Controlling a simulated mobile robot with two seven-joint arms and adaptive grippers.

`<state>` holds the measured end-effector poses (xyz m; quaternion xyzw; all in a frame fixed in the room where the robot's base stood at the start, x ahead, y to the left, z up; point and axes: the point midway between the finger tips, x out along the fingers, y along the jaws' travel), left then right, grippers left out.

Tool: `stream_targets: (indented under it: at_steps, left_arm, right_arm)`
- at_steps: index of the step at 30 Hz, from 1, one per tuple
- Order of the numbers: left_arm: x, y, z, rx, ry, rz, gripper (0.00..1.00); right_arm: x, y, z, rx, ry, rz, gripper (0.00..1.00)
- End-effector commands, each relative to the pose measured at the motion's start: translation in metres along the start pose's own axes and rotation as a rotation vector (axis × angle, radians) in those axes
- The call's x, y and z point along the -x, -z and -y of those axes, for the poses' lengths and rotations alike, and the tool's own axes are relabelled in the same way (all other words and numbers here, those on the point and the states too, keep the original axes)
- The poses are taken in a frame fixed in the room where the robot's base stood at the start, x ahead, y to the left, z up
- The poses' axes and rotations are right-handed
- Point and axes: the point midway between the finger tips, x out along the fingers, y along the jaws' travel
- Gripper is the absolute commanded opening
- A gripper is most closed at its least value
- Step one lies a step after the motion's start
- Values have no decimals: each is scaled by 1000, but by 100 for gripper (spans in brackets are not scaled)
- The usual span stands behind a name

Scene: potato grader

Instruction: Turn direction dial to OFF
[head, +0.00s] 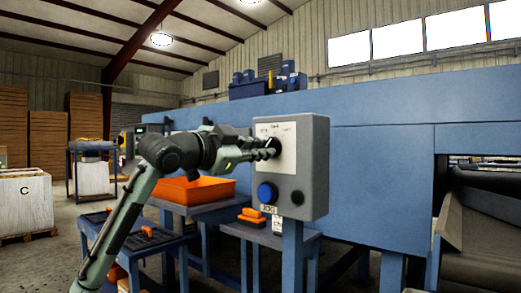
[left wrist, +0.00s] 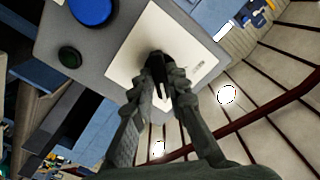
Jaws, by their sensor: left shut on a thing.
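The grey control box (head: 321,165) stands on a blue post and carries a white label plate (head: 289,132) with the direction dial. My left gripper (head: 271,148) reaches the plate from the left, and its fingers are shut on the black dial (left wrist: 157,58), which shows between the fingertips in the left wrist view. The fingers cover much of the dial, so I cannot tell which mark it points to. The print on the plate is too small to read. My right gripper is not in view.
An orange crate (head: 205,190) stands on a blue table to the left. The blue machine (head: 380,165) fills the space behind the box.

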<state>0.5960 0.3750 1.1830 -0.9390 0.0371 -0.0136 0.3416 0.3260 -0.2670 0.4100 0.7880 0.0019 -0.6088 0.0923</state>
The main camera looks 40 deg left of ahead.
Motion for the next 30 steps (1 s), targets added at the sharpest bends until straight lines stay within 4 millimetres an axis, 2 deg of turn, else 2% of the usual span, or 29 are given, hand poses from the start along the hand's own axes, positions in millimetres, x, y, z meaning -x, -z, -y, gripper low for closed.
stream_targets:
  at_steps: [8,13,16,20,30]
  left_arm:
    - [0,0,-1,52,-2,1,0]
    - [0,1,0,151,-2,1,0]
    - [0,1,0,227,-2,2,0]
    - [0,1,-1,335,-2,2,0]
    - [0,0,-2,573,-2,3,0]
  right_arm:
    - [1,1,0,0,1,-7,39]
    - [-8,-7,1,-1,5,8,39]
    - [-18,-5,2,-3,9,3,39]
    - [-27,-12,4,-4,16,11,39]
    - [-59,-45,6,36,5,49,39]
